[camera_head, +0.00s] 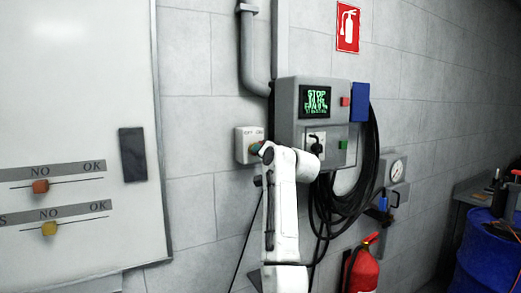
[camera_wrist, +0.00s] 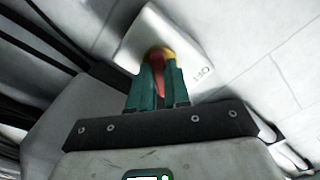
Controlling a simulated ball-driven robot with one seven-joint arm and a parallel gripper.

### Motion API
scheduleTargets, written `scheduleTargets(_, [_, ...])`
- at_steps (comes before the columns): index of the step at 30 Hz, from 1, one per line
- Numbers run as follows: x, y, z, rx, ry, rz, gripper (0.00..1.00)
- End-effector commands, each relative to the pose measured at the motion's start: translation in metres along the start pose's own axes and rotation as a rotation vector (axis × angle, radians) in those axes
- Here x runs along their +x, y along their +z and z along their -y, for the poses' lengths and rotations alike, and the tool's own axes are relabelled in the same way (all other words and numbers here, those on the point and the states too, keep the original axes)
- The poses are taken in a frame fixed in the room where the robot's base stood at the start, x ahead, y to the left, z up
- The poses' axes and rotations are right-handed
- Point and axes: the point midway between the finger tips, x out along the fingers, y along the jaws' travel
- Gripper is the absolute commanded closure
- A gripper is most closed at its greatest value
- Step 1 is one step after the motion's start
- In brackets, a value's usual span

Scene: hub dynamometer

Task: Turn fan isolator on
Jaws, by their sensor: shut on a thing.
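The fan isolator is a pale square box (camera_head: 243,146) on the wall, left of the grey control unit, with OFF and ON lettering on its face. In the wrist view the box (camera_wrist: 188,62) shows with a yellow collar and a red knob (camera_wrist: 158,75) at its middle. My gripper (camera_wrist: 157,84) has its green fingers shut on the red knob, one on each side. In the head view my gripper (camera_head: 257,148) reaches the front of the box, and my white arm hides part of it. The knob's exact pointing is hard to tell.
The grey control unit (camera_head: 286,112) with a green-text screen stands close to the right of the box. Black hoses (camera_head: 366,165) hang beside it. A fire extinguisher (camera_head: 364,270) and a blue drum (camera_head: 486,255) are at the lower right. A whiteboard (camera_head: 70,100) fills the left.

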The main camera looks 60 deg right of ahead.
Motion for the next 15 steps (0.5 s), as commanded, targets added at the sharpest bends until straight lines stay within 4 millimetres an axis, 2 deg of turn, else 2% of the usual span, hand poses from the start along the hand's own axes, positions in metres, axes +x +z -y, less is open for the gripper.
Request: scheduleTargets(15, [0.0,-0.0009,0.0006,0.096,-0.002,-0.002,1.0])
